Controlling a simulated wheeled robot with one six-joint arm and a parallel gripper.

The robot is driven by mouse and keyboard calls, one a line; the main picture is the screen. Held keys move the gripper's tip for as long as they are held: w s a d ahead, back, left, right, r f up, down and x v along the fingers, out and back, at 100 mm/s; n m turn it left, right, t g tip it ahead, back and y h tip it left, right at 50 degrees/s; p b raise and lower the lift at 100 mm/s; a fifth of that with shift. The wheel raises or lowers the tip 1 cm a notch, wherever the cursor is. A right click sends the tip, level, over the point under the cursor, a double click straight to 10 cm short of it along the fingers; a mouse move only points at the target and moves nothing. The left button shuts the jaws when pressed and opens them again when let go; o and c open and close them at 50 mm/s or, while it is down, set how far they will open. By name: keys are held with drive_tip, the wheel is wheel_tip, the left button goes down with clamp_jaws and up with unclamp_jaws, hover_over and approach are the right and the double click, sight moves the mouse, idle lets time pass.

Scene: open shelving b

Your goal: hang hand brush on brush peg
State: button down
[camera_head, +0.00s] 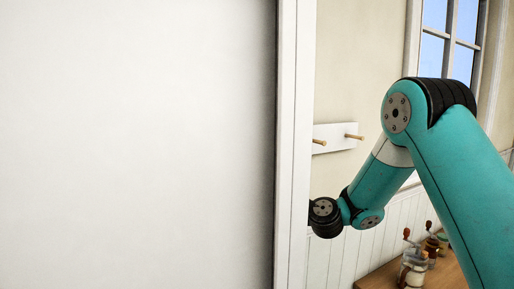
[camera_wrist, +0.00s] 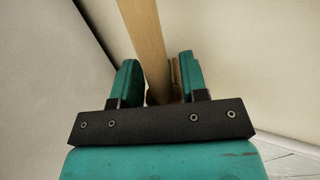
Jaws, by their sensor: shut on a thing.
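In the wrist view my gripper (camera_wrist: 157,72) is shut on a long pale wooden handle (camera_wrist: 148,38), which I take to be the hand brush. The handle runs up between the two teal fingers and out of the top of the picture; no bristles show. In the head view a white board (camera_head: 335,130) on the wall carries two wooden pegs, a right peg (camera_head: 354,136) and a left peg (camera_head: 319,142). I cannot tell which is the brush peg. In the head view my gripper and the brush are hidden behind the white panel.
A large white panel (camera_head: 140,140) with an upright edge (camera_head: 292,140) fills the left of the head view, close to my arm. Grinder-like items with cranks (camera_head: 414,265) stand on a wooden surface (camera_head: 455,275) at lower right. A window (camera_head: 452,40) is at upper right.

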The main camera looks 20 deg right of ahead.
drive_tip(key=c, duration=0.6)
unclamp_jaws()
drive_tip(key=shift+o, duration=0.2)
drive_tip(key=shift+f, duration=0.1)
